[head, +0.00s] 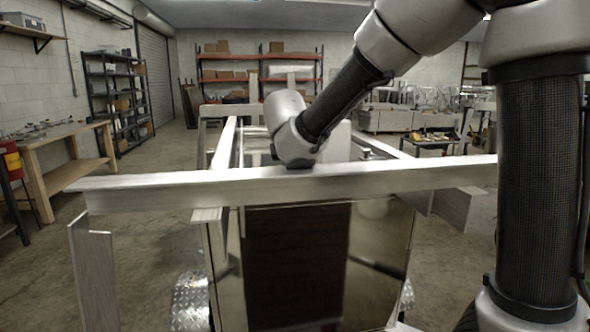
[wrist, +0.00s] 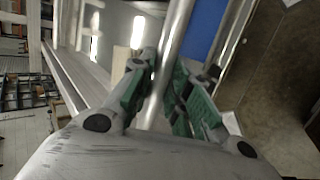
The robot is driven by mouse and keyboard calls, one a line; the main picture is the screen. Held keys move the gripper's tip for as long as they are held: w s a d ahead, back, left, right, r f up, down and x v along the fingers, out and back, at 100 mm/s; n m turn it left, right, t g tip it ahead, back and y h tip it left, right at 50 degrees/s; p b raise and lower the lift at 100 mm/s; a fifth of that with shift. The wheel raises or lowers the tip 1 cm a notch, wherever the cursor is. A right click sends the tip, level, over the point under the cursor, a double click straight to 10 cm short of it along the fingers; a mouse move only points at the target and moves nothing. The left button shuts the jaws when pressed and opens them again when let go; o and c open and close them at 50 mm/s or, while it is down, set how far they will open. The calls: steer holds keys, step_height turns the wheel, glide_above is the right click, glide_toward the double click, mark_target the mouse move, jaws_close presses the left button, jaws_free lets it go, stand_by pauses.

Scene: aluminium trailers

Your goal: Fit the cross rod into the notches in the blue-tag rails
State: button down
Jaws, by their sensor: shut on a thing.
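My gripper (wrist: 160,88) has green-padded fingers shut on a shiny metal rod (wrist: 175,35), which runs up and out of the top of the wrist view. A flat blue patch (wrist: 207,30) shows just right of the rod; I cannot tell whether it is a rail tag. In the head view my wrist points down behind a long aluminium beam, which hides the fingers and the rod. A pale rail (head: 224,145) runs away from me on the left of the trailer frame. No notch can be made out, and the rod's ends are not visible.
The long aluminium beam (head: 200,188) spans the front, above a dark trailer panel (head: 297,265). An upright metal profile (head: 92,270) stands at front left. A wooden bench (head: 60,150) is at left, with shelves behind. Open floor lies left of the trailer.

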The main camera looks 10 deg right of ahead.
steer(key=shift+s+f, duration=0.25)
steer(key=shift+f, duration=0.8)
steer(key=shift+a+f, duration=0.1)
steer(key=shift+f, duration=0.05)
steer(key=c, duration=1.3)
jaws_free()
steer(key=shift+d, duration=0.2)
steer(key=shift+o, duration=0.2)
steer(key=shift+s, duration=0.1)
steer(key=shift+s+r, duration=0.15)
steer(key=shift+r, duration=0.4)
steer(key=w+r+v, duration=0.1)
steer(key=v, duration=0.7)
steer(key=shift+a+r, duration=0.25)
steer(key=shift+a, duration=0.2)
